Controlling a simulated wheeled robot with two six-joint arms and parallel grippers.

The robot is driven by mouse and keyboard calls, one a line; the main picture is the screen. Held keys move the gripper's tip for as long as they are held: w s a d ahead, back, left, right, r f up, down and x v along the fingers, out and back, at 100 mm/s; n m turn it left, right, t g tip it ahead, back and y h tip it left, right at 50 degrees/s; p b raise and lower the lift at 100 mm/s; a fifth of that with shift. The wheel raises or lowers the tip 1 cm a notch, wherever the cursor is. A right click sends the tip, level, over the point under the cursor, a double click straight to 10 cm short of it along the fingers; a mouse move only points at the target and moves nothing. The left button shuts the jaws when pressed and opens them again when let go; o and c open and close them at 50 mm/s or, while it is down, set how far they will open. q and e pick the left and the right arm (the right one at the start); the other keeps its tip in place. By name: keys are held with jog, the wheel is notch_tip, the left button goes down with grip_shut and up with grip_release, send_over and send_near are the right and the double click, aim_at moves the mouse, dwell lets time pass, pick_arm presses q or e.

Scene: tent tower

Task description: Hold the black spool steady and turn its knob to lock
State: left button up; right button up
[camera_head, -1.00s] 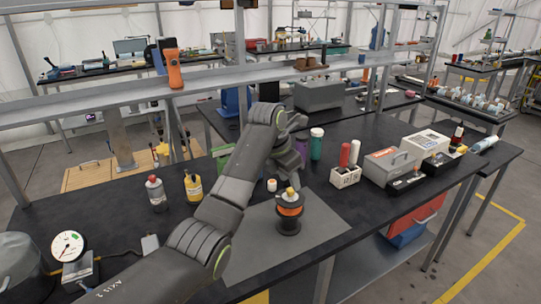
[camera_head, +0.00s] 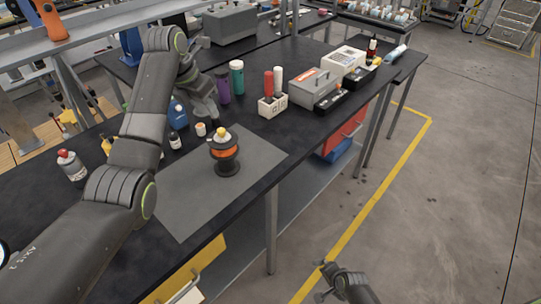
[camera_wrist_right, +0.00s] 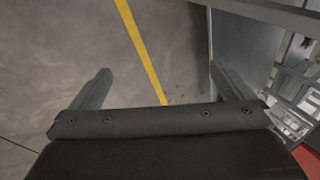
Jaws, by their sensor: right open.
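The black spool (camera_head: 226,167) stands upright on a grey mat (camera_head: 178,205) on the black workbench, with an orange band around its middle. Its yellow knob (camera_head: 221,132) sits on top. My left gripper (camera_head: 213,112) hangs just behind the spool, apart from it as far as I can see; its jaws are too dark and small to read. My right gripper (camera_head: 326,280) is low over the floor, beyond the bench's front edge, far from the spool. In the right wrist view its fingers (camera_wrist_right: 162,85) are spread with nothing between them.
Near the spool stand a small white-orange jar (camera_head: 201,129), a dark bottle (camera_head: 175,140), a purple bottle (camera_head: 222,88) and a green bottle (camera_head: 237,77). A white holder (camera_head: 272,106) and a grey toolbox (camera_head: 315,88) are farther right. The mat's front is clear.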

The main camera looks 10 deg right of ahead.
jog(key=w+a+r+m+t+y, duration=0.1)
jog(key=w+a+r+m, duration=0.15)
jog(key=w+r, duration=0.3)
jog(key=w+a+r+m+t+y, duration=0.1)
jog(key=w+r+m, duration=0.2)
jog(key=w+r, duration=0.25)
jog(key=m+t+y, duration=0.2)
jog(key=m+y, duration=0.5)
jog(key=m, duration=0.1)
send_near(222, 144)
jog(key=x, duration=0.4)
jog(key=d+f+x, duration=0.1)
jog(key=x, duration=0.3)
jog(key=w+x, duration=0.1)
jog(key=x, duration=0.3)
jog(key=shift+w+d+f, duration=0.2)
jog(key=shift+w+f, duration=0.1)
jog(key=shift+f, duration=0.05)
